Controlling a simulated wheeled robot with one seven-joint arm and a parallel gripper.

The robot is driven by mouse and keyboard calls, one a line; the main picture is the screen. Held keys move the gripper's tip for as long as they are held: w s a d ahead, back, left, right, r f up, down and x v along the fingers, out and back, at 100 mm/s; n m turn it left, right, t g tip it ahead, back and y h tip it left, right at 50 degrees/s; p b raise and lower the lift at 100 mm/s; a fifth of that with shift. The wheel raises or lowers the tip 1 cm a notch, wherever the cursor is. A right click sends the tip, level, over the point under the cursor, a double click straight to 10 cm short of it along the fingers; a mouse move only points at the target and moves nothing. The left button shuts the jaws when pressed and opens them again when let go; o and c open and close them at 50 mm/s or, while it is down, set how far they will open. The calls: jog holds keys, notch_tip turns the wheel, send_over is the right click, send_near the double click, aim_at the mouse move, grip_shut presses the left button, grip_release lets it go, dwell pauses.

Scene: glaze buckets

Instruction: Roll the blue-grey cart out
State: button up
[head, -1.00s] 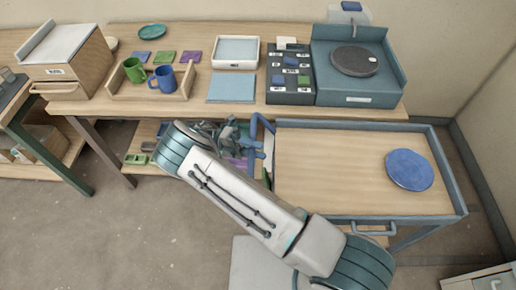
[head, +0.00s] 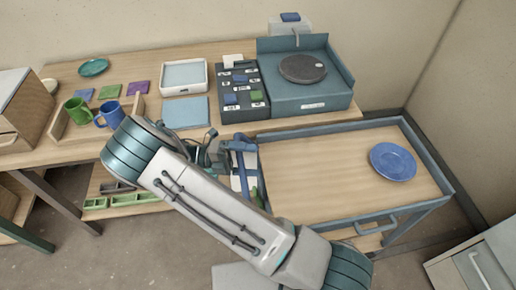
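The blue-grey cart (head: 325,207) stands at the right, in front of the workbench, with a pale wooden top inside blue-grey rails. A blue plate (head: 393,161) lies on its right part. A bar handle (head: 378,226) shows on its near side, and a blue upright handle (head: 241,172) stands at its left end. My gripper (head: 232,148) is at this left handle, partly hidden behind my arm. It overlaps the handle's top, but whether its fingers are closed around it cannot be made out.
The wooden workbench (head: 150,161) holds mugs (head: 110,113), a dark tray of labelled blocks (head: 240,95) and a turntable (head: 303,68). A low shelf below has green trays (head: 135,199). A white cabinet (head: 480,265) stands at the right front. Bare floor lies at the lower left.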

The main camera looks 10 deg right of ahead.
notch_tip(320, 180, up, 7)
jog(key=d+m+g+h, duration=0.1)
jog(key=d, duration=0.1)
jog(key=shift+s+d+r, duration=0.2)
jog(key=shift+s+d, duration=0.05)
jog(key=shift+s, duration=0.15)
notch_tip(320, 180, down, 7)
jog(key=w+a+n+t+y, duration=0.1)
jog(key=a+t+y, duration=0.1)
jog(key=shift+w+n+t, duration=0.25)
jog(key=shift+n+t, duration=0.05)
jog(key=shift+w+a+f+b, duration=0.15)
jog(key=shift+w+a+b, duration=0.2)
jog(key=shift+a, duration=0.3)
jog(key=shift+c, duration=0.2)
jog(key=shift+w+a+f+b, duration=0.35)
jog(key=shift+w+a, duration=0.2)
jog(key=shift+a, duration=0.8)
jog(key=shift+w+a+f+b, duration=0.25)
jog(key=shift+w+a, duration=0.35)
jog(key=shift+a, duration=0.75)
jog(key=shift+w+a+f+b, duration=0.25)
jog(key=shift+w+a+b, duration=0.25)
jog(key=shift+a, duration=0.85)
jog(key=c, duration=0.7)
jog(key=shift+f+v, duration=0.2)
jog(key=shift+v, duration=1.05)
jog(key=shift+c, duration=0.8)
jog(key=shift+w, duration=0.15)
